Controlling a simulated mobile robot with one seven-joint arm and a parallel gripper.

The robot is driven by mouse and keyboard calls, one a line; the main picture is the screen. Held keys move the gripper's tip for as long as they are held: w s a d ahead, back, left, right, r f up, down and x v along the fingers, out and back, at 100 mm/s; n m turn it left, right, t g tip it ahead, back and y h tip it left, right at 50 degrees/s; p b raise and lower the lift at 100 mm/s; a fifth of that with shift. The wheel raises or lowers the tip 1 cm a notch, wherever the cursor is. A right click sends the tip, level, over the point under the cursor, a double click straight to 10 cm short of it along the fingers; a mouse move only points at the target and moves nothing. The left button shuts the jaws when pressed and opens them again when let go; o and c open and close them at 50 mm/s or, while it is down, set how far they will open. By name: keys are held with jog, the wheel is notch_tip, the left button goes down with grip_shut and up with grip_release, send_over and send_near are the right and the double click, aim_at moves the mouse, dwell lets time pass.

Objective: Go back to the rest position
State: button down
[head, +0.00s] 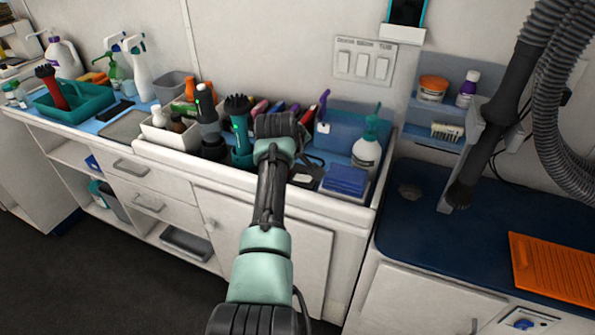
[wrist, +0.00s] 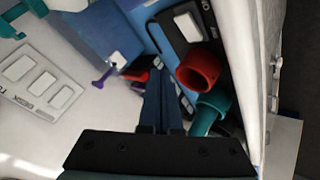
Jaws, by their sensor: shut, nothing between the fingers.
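My arm (head: 265,215) reaches forward over the counter in the head view, with its end above the crowded right part of the worktop. My gripper shows in the wrist view (wrist: 160,78), its dark fingers together and nothing between them. The fingertips are hidden behind the wrist in the head view. In the wrist view a red cylinder (wrist: 203,67) and a teal cylinder (wrist: 213,108) are just right of the fingers. A translucent blue bin (wrist: 97,30) is at the upper left.
A teal-topped spray bottle (head: 367,150) and a blue stack (head: 346,181) stand right of my wrist. A teal holder (head: 240,147) is close on its left. A hose-mounted dryer (head: 497,120) hangs over the blue tub table (head: 430,225). The floor (head: 110,285) in front is clear.

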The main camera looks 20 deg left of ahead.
dwell(0.3)
jog(key=s+d+r+m+t, duration=0.1)
jog(key=d+r+m+t, duration=0.4)
jog(key=r, duration=0.7)
jog(key=d+r+t, duration=0.3)
jog(key=d+r, duration=0.3)
jog(key=r, duration=0.6)
jog(key=s+d+r+m+t, duration=0.35)
jog(key=s+d+r, duration=0.25)
jog(key=s+r, duration=0.45)
jog(key=s+d+r+m+t+h, duration=0.1)
jog(key=s+d+r+t, duration=0.2)
jog(key=s+r, duration=0.5)
jog(key=s+d+r+m+t, duration=0.2)
jog(key=s+r+t, duration=0.25)
jog(key=s, duration=0.65)
notch_tip(320, 180, up, 14)
jog(key=p, duration=1.3)
jog(key=shift+s+g, duration=0.3)
jog(key=shift+s, duration=0.05)
jog(key=shift+f+n, duration=0.1)
jog(key=shift+n, duration=0.15)
